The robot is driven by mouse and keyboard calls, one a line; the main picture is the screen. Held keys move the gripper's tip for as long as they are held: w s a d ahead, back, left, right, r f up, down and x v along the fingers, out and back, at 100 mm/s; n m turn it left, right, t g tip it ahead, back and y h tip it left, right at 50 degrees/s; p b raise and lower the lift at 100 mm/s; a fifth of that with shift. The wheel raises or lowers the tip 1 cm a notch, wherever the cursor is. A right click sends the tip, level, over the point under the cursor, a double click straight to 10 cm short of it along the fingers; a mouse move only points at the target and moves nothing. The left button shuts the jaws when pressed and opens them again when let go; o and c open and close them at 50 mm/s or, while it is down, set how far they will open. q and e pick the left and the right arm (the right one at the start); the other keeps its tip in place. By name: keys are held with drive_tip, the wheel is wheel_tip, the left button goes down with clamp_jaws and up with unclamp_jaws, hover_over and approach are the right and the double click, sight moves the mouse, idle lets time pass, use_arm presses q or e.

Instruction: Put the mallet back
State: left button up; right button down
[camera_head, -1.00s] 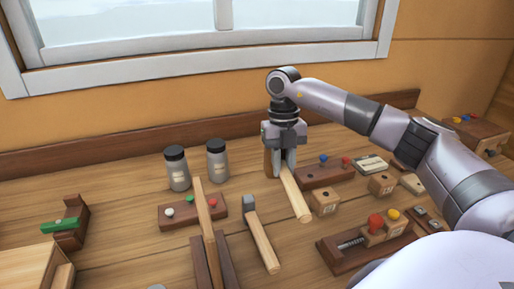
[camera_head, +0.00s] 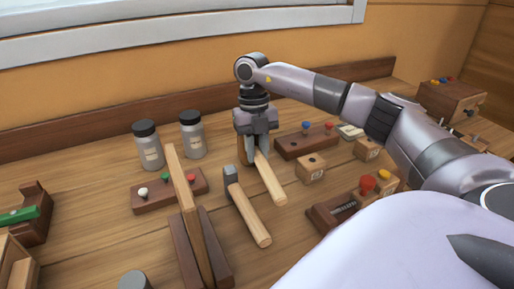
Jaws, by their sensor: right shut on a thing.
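My right gripper (camera_head: 256,146) points down over the bench and is shut on the mallet (camera_head: 270,182). The mallet's pale wooden handle slants from the fingers toward the lower right. Its darker wooden head shows behind the gripper and is partly hidden by it. I cannot tell whether the mallet touches the bench. A hammer (camera_head: 250,215) with a grey head and pale handle lies just left of the mallet. My left gripper is not in view.
Two grey jars (camera_head: 149,150) stand left of the gripper, behind a dark block with coloured knobs (camera_head: 155,194). An upright pale plank (camera_head: 187,200) stands between dark blocks in front. A small wooden box (camera_head: 311,169) and another knobbed block (camera_head: 305,142) are to the right.

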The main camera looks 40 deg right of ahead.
drive_tip(key=shift+f, duration=0.5)
use_arm(q)
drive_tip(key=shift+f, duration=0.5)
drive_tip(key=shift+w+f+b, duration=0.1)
drive_tip(key=shift+b, duration=0.25)
use_arm(e)
drive_tip(key=shift+f, duration=0.4)
drive_tip(key=c, duration=0.9)
unclamp_jaws()
drive_tip(key=shift+o, duration=0.2)
drive_tip(key=shift+f, duration=0.1)
wheel_tip(320, 180, up, 8)
drive_tip(key=p, duration=0.7)
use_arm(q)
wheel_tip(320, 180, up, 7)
